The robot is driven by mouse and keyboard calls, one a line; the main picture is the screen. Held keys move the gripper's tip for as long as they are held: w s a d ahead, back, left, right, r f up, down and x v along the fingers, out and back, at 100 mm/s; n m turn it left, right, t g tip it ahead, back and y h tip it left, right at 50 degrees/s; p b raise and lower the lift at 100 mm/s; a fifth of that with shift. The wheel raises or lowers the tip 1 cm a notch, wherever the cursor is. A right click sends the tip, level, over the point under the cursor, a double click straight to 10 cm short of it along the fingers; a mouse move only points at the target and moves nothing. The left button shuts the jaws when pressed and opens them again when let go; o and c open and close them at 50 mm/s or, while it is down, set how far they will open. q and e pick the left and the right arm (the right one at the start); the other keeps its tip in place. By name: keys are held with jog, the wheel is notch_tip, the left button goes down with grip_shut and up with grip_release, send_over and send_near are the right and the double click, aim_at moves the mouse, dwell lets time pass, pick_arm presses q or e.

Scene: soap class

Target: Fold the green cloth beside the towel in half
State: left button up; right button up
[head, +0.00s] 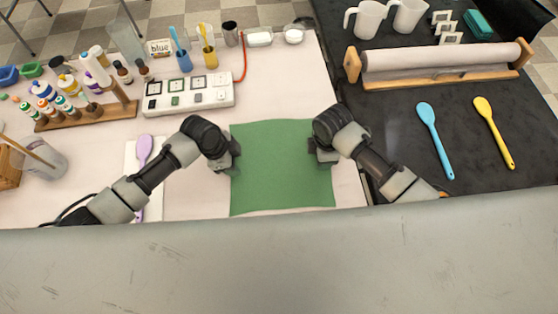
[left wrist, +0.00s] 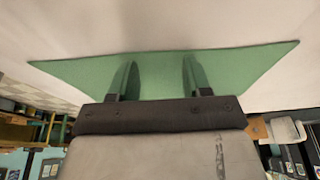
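The green cloth (head: 275,170) lies flat and spread out on the light table, near its front edge. My left gripper (head: 231,157) is at the cloth's left edge. In the left wrist view the two fingers of the left gripper (left wrist: 156,80) stand apart, with the cloth (left wrist: 240,62) behind them and nothing seen between them. My right gripper (head: 317,153) is at the cloth's right edge, pointing down. Its fingers are hidden by its own body, so its opening does not show. Whether either gripper touches the cloth is unclear.
A white roll on a wooden holder (head: 362,68) stands on the dark table at right, with a blue spoon (head: 434,138) and a yellow spoon (head: 494,132).

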pick_arm(q)
jog(key=shift+f, duration=0.1)
jog(key=shift+c, duration=0.5)
pick_arm(e)
jog(key=shift+c, duration=0.5)
pick_arm(q)
grip_shut()
pick_arm(e)
grip_shut()
